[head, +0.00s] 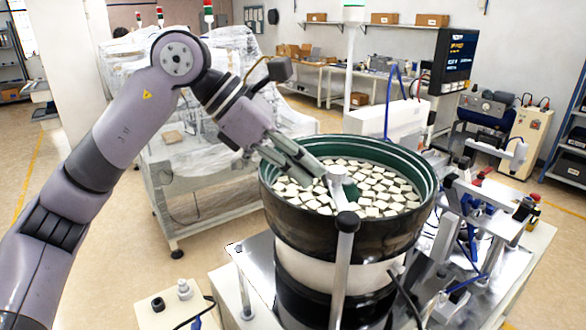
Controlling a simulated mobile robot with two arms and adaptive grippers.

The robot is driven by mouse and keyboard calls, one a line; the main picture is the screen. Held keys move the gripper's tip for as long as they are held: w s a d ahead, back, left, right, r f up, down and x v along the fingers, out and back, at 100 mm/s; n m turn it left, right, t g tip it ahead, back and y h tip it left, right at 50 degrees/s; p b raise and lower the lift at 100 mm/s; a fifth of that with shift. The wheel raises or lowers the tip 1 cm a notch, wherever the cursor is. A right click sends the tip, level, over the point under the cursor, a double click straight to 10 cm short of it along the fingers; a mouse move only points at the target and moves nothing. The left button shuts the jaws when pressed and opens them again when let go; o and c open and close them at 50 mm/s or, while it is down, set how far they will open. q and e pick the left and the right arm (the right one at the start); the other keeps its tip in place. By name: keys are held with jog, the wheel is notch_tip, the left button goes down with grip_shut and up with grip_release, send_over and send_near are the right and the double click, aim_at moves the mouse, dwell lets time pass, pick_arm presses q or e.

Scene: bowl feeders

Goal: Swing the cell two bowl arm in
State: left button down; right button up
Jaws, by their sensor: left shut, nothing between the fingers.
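A large bowl feeder (415,235) with a dark outer wall and a green inner rim stands on a metal-topped table. Many white square pieces lie in its bowl. A slim metal post (342,275) with a dark cap rises at the bowl's near side. A short pale arm piece (336,185) and a small green part (351,191) show above the post, over the bowl. My left gripper (318,172) is shut and empty over the bowl's left side, its tips close beside the pale arm piece. I cannot tell whether they touch. My right gripper is out of view.
A metal linear track with a blue cable (468,240) stands right of the bowl. A plastic-wrapped machine (190,150) stands behind my left arm. A small box with knobs (175,300) is at the near left. A dark monitor (455,60) hangs behind. Open floor lies at left.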

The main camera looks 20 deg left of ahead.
pick_arm(q)
jog(key=shift+w+d, duration=0.6)
jog(key=shift+d, duration=0.1)
jog(key=shift+w+d, duration=0.1)
